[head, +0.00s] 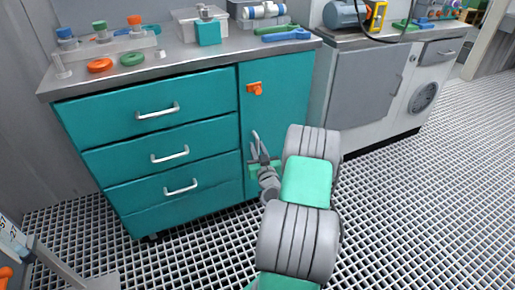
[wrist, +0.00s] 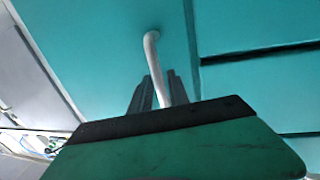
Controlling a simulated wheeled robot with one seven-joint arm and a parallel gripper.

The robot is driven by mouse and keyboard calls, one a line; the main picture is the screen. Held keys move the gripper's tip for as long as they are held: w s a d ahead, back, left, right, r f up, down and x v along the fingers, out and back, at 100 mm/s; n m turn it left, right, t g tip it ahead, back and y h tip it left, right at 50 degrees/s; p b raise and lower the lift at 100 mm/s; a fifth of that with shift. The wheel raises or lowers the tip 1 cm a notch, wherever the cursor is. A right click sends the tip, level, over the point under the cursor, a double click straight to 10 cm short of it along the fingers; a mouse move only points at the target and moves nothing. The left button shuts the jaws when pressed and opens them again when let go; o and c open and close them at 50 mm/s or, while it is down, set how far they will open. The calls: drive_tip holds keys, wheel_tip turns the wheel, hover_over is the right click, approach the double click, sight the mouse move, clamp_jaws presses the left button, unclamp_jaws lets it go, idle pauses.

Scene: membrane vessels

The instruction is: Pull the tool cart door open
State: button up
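The tool cart (head: 150,105) is teal with a grey top. Its door (head: 283,85) is the panel right of the drawers and looks flush with the front, so closed. An orange latch (head: 256,88) sits at the door's upper left. The pale door handle (head: 254,143) is a vertical bar low on the door's left side. My gripper (head: 262,160) is at this handle. In the wrist view, the handle (wrist: 152,52) runs down between the two dark fingers (wrist: 160,92), which sit close against it on both sides. Its lower end is hidden behind my gripper body.
Three drawer handles, such as the top one (head: 158,110), are left of the door. Tools and parts lie on the cart top, including blue pliers (head: 289,35). A grey cabinet (head: 365,85) stands to the right. The grid floor (head: 430,190) in front is clear.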

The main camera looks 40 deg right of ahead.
drive_tip(key=shift+c, duration=0.2)
clamp_jaws()
idle(1.1)
